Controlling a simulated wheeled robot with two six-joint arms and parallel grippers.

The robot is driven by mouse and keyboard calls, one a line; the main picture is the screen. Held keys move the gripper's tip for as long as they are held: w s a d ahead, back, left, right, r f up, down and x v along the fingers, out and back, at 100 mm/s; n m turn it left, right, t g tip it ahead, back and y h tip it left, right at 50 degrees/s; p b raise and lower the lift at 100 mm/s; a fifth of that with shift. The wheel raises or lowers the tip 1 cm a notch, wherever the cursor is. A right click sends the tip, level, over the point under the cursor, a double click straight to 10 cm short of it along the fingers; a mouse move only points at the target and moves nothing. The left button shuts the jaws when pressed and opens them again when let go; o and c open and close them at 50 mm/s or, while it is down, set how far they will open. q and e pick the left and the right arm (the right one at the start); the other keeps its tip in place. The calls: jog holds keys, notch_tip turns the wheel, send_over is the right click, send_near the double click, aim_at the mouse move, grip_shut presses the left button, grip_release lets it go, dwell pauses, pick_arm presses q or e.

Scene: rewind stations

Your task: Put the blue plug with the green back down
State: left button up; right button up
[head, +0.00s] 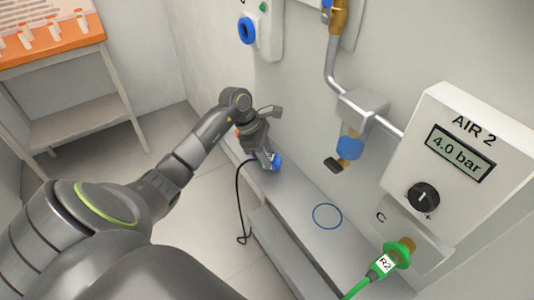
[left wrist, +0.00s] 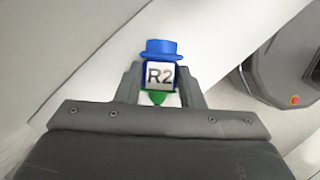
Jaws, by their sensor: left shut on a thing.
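My left gripper (head: 268,159) is shut on the blue plug (head: 277,162), low over the far part of the grey ledge. In the left wrist view the plug (left wrist: 161,49) has a blue flanged end, a white label reading R2 between the fingers, and a green part below. A dark cable (head: 238,195) hangs near the gripper and curls at its lower end. I cannot tell whether the plug touches the ledge. My right gripper is not in view.
The grey ledge (head: 290,205) runs along the wall, with an empty blue ring mark (head: 327,216). A green plug labelled R2 (head: 398,254) sits at port C under the AIR 2 panel (head: 460,150), reading 4.0 bar. A valve with blue body (head: 350,148) overhangs the ledge.

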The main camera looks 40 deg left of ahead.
pick_arm(q)
jog(key=shift+f, duration=0.1)
jog(key=o, duration=1.1)
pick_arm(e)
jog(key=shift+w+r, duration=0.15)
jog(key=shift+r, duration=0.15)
pick_arm(q)
jog(key=shift+r, duration=0.2)
jog(key=v, duration=1.2)
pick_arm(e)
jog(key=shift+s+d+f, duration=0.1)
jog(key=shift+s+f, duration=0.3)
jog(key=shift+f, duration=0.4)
pick_arm(q)
jog(key=shift+f, duration=0.1)
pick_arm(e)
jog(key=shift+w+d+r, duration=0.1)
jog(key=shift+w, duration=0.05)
